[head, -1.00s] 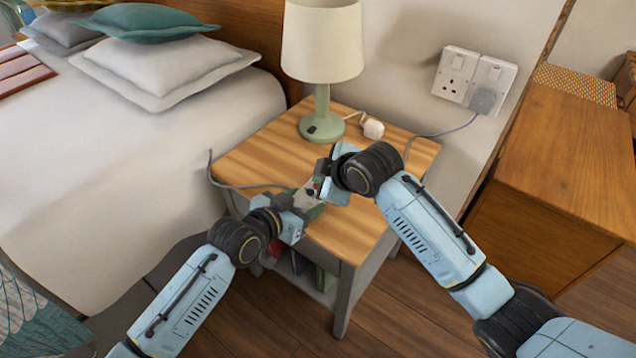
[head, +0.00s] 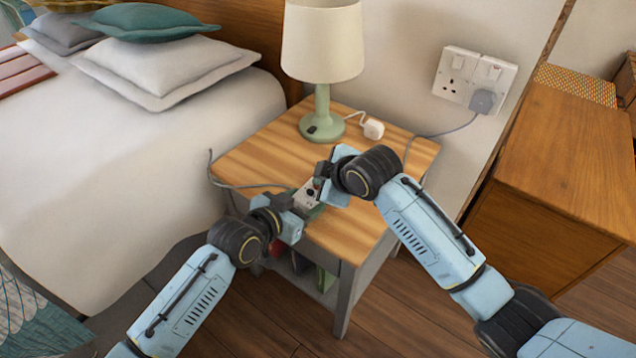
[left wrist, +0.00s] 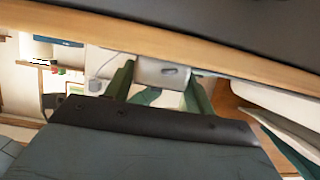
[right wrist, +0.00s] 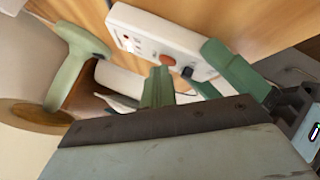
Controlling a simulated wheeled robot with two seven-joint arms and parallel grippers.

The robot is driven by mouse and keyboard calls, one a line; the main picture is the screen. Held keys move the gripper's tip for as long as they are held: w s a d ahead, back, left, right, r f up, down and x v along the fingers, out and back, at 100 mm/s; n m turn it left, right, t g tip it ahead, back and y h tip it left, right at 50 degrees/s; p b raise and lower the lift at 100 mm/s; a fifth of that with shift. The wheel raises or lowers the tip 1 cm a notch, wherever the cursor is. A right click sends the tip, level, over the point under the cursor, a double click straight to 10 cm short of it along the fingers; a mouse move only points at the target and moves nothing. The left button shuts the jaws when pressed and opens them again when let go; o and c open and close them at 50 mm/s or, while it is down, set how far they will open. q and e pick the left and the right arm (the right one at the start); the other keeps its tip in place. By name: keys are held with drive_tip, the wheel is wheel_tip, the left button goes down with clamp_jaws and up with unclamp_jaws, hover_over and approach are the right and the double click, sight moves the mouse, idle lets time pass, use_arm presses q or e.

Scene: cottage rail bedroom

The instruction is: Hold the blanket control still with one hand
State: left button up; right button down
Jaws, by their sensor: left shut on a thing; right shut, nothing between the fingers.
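The blanket control (head: 308,194) is a small white box above the front part of the bedside table (head: 365,240). Its face, with small red lights, a red-brown round button and a dark knob, shows in the right wrist view (right wrist: 150,32). My left gripper (head: 298,207) is shut on one end of the control, and its green fingers sit either side of the white box (left wrist: 162,73) in the left wrist view. My right gripper (right wrist: 160,75) is shut and empty, its tips close to the button; I cannot tell whether they touch it.
The bed (head: 130,150) is at left, a wall socket (head: 472,80) and wooden cabinet (head: 560,180) at right.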

drive_tip(key=shift+r, duration=0.75)
drive_tip(key=shift+r, duration=0.1)
wheel_tip(320, 180, up, 5)
drive_tip(key=shift+f, duration=0.1)
idle(0.7)
use_arm(q)
drive_tip(key=o, duration=1.1)
drive_tip(key=shift+o, duration=0.2)
